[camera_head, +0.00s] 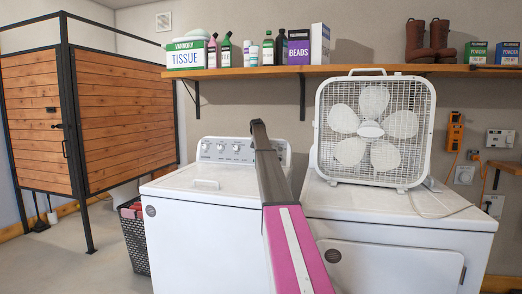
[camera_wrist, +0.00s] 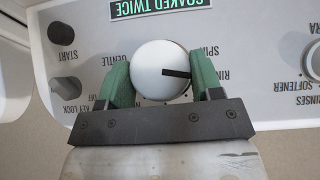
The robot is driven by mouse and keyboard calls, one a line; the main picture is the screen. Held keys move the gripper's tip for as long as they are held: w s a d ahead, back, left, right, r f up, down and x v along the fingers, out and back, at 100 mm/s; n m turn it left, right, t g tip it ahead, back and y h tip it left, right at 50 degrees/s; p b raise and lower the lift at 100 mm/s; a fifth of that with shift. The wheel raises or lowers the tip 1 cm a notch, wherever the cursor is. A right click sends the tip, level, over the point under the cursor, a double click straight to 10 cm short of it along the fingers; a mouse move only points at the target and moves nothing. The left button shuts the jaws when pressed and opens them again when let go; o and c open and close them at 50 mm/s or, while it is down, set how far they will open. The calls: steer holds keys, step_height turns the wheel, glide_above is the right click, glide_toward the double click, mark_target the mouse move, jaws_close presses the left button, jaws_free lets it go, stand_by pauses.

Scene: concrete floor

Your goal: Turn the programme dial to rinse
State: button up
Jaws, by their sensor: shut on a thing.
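The programme dial (camera_wrist: 160,62) is a round white knob with a black pointer mark, on the grey control panel (camera_wrist: 85,30). In the wrist view its mark points right, toward a partly covered label starting "RIN", with a "SPIN" label just above. My gripper (camera_wrist: 160,75) has its green fingers on the left and right sides of the dial and is shut on it. In the head view, my arm reaches the panel of the white washer (camera_head: 205,235) and hides the fingers and the dial.
A box fan (camera_head: 372,130) stands on the neighbouring machine (camera_head: 400,215). A loaded shelf (camera_head: 270,71) hangs above.

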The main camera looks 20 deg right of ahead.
stand_by(0.3)
steer(key=o, duration=0.9)
steer(key=v, duration=1.1)
steer(key=shift+a+f, duration=0.1)
steer(key=shift+a, duration=0.05)
